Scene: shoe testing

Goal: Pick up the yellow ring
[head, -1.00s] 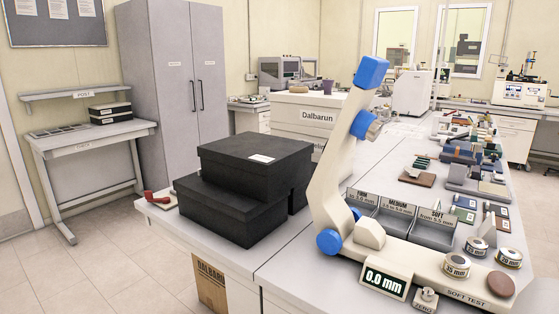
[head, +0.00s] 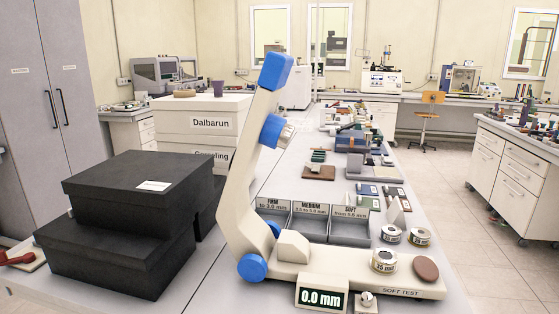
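Several small round labelled rings or discs are on the right side of the bench. One marked 35 mm (head: 384,261) sits on the base of the softness tester (head: 345,258). Two smaller labelled ones, a left ring (head: 391,234) and a right ring (head: 420,236), stand just behind the base. All look whitish with pale tan edges; I cannot tell which is yellow. A brown disc (head: 426,268) lies at the base's right end. The tester's cream arm with blue knobs stands raised at the left. My gripper is not in view.
Stacked black boxes (head: 130,215) stand left of the tester. Grey bins (head: 312,223) labelled firm, medium and soft are behind its base. A display (head: 321,298) reads 0.0 mm. Floor (head: 465,215) is open right of the bench.

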